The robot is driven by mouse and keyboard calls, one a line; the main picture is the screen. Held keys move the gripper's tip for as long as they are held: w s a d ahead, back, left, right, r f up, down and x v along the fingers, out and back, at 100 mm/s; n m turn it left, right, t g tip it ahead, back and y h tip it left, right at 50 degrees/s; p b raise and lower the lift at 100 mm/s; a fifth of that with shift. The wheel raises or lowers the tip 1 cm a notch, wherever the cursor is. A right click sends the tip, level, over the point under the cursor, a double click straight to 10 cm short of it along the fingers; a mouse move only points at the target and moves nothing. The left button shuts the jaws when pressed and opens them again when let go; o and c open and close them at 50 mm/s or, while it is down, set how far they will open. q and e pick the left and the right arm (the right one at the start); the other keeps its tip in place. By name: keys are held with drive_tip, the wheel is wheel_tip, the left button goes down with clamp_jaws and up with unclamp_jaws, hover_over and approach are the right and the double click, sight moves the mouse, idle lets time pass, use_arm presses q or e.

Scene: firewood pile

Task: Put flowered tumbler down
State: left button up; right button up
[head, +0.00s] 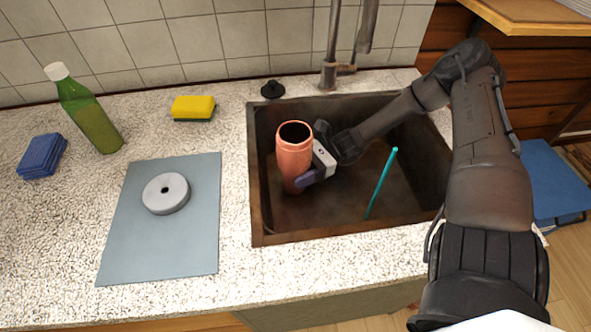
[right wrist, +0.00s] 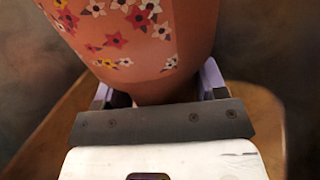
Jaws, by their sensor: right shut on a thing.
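The flowered tumbler (head: 294,155) is salmon-orange and stands roughly upright inside the left part of the sink (head: 256,200). Its dark open top faces up. In the right wrist view the tumbler (right wrist: 140,35) shows red, white and yellow flowers. My right gripper (head: 306,178) is shut on its lower part, coming from the right. I cannot tell whether the tumbler's base touches the sink floor. A round grey lid-like disc (head: 166,193) with a dark centre hole lies on a blue-grey mat (head: 120,255) left of the sink. My left gripper is not in view.
A teal stick (head: 381,183) leans in the sink, right of the tumbler. A faucet (head: 330,70) and a black plug (head: 272,89) are behind. A yellow sponge (head: 193,107), green bottle (head: 88,113) and blue cloths (head: 42,156) stand on the counter. The mat's front part is clear.

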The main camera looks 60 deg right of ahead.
drive_tip(key=o, duration=0.7)
drive_tip(key=shift+f, duration=0.2)
drive_tip(key=o, duration=0.5)
drive_tip(key=shift+r, duration=0.1)
drive_tip(key=shift+r+p, duration=0.25)
drive_tip(key=shift+p, duration=0.05)
drive_tip(key=p+v, duration=0.2)
drive_tip(key=v, duration=0.4)
drive_tip(key=shift+w, duration=0.1)
drive_tip(key=shift+p+v, duration=0.45)
drive_tip(key=shift+v, duration=0.35)
drive_tip(key=shift+f, duration=0.15)
